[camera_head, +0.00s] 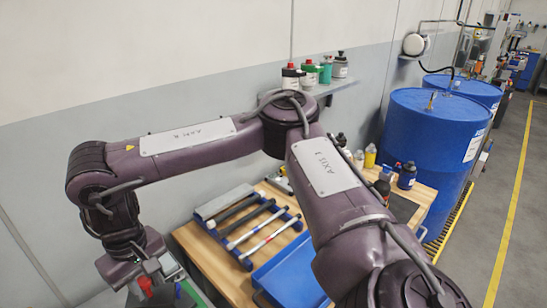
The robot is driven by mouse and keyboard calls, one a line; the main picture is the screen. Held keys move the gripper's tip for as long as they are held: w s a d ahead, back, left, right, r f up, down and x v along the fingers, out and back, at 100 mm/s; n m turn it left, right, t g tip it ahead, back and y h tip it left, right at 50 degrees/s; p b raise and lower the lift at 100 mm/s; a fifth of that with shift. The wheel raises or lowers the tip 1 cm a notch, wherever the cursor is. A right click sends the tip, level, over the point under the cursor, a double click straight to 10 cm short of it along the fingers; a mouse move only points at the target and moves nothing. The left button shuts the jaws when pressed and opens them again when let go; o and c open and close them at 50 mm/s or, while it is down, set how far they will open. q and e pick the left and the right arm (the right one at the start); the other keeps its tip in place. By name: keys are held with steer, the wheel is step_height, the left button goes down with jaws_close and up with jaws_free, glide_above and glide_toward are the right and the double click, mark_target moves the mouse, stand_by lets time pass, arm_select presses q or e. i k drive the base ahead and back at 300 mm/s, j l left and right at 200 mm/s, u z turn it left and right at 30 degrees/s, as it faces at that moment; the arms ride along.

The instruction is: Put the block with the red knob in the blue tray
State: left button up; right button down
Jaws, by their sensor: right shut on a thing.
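The red knob (147,285) shows at the lower left, close against my right gripper (160,284). The gripper is shut on the block with the red knob; the block's body is mostly hidden by the gripper and the bottom edge. The blue tray (288,272) lies on the wooden table to the right of the gripper, partly covered by my right arm and cut by the bottom edge. My right arm comes in from the lower right and bends across to the left. My left gripper is not in view.
A rack (243,259) of several long-handled tools stands on the wooden table (205,262) between gripper and tray. Bottles (370,157) stand at the table's back right. A wall shelf (335,87) holds more bottles. Blue drums (430,135) stand at right.

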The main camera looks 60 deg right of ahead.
mark_target(295, 288)
steer(key=k+l+z, duration=0.15)
steer(key=l, duration=0.25)
steer(key=k+l+z, duration=0.15)
steer(key=l, duration=0.25)
steer(key=l+z, duration=0.15)
steer(key=l, duration=0.25)
